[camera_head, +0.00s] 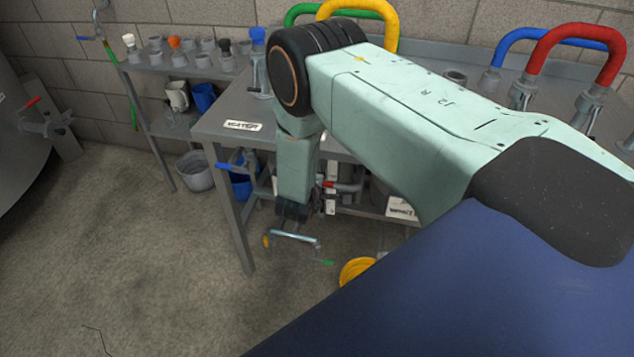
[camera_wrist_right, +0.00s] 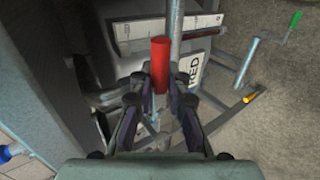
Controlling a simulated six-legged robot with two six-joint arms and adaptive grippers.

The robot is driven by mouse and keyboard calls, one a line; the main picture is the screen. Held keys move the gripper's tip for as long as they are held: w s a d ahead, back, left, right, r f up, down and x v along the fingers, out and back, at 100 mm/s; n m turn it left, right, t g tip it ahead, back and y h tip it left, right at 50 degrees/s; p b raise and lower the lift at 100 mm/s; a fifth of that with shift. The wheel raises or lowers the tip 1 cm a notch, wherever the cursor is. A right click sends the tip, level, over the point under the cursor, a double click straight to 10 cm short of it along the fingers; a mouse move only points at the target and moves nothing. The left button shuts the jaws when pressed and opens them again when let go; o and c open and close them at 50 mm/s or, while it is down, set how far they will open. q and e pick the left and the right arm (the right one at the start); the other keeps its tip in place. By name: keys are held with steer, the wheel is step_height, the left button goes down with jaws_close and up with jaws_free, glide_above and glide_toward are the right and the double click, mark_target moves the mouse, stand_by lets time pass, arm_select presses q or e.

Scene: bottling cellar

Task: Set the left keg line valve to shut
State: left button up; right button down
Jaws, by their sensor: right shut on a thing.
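In the right wrist view my right gripper (camera_wrist_right: 160,88) is shut on a red valve handle (camera_wrist_right: 160,62), with a finger on each side of its lower end. The handle stands upright in that picture, beside a grey pipe (camera_wrist_right: 176,28). In the head view a red lever (camera_head: 345,187) shows under the steel table, near the lower end of my right arm. My right fingertips are not clear there. A blue-handled valve (camera_head: 232,166) sits further left at the table frame. I cannot tell which valve is the left keg line. My left gripper is not in view.
A crank with a green grip (camera_head: 297,238) is below my right arm; it also shows in the right wrist view (camera_wrist_right: 248,62). A sign (camera_wrist_right: 195,76) reads "RED". The steel table (camera_head: 212,122) holds coloured taps. Open floor (camera_head: 150,270) lies left.

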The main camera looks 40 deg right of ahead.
stand_by(0.5)
steer(key=c, duration=1.4)
jaws_free()
steer(key=shift+s+r, duration=0.1)
steer(key=shift+r, duration=0.05)
steer(key=shift+o, duration=0.4)
steer(key=v, duration=1.1)
steer(key=shift+a+r, duration=0.15)
steer(key=shift+a, duration=0.25)
steer(key=shift+s, duration=0.15)
